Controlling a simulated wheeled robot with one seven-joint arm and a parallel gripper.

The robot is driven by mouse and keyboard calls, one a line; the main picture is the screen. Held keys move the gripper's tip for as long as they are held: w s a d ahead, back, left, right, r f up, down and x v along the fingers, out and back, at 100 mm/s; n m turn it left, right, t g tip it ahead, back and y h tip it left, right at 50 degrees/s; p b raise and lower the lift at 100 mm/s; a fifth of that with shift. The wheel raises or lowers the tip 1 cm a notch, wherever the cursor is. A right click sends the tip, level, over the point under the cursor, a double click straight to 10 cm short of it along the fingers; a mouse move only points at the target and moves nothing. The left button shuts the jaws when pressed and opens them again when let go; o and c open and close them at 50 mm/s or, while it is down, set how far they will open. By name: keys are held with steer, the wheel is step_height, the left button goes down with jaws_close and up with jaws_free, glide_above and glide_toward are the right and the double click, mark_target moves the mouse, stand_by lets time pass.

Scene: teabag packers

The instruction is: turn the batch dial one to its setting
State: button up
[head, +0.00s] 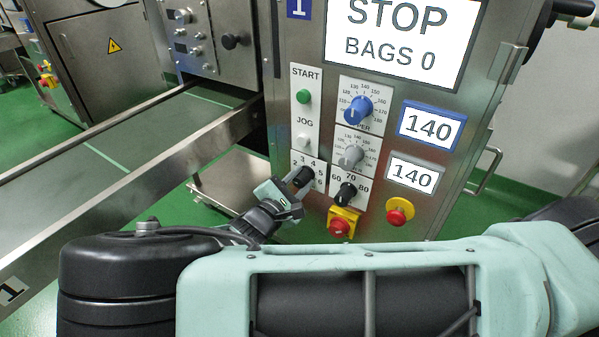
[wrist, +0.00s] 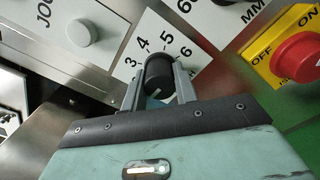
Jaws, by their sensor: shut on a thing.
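The batch dial is a black knob (head: 302,176) on a white plate numbered 2 to 6, low on the front of the machine marked 1. In the wrist view the knob (wrist: 159,72) stands between my two fingers, with 3, 4, 5 and 6 showing around it. My gripper (head: 296,186) is shut on this knob, one finger on each side; it also shows in the wrist view (wrist: 158,88). A small pale mark shows on the knob's near side; the number it points to cannot be told. The lower part of the plate is hidden by my gripper.
To the right are a black 60-70-80 knob (head: 345,193), a red switch on yellow (head: 340,226) and a red emergency button (head: 397,213). Above are a white JOG button (head: 304,140), a grey dial (head: 351,156) and a blue dial (head: 357,110). A conveyor (head: 100,150) runs at left.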

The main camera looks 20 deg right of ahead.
steer(key=m+p, duration=0.3)
steer(key=m, duration=0.3)
steer(key=shift+p, duration=0.4)
steer(key=m+p, duration=0.1)
steer(key=m, duration=0.5)
steer(key=shift+f+m, duration=0.1)
steer(key=shift+m, duration=0.2)
steer(key=o, duration=1)
steer(key=shift+a, duration=0.1)
steer(key=p+v, duration=0.2)
steer(key=v, duration=1.5)
steer(key=shift+s+a, duration=0.1)
steer(key=shift+s, duration=0.05)
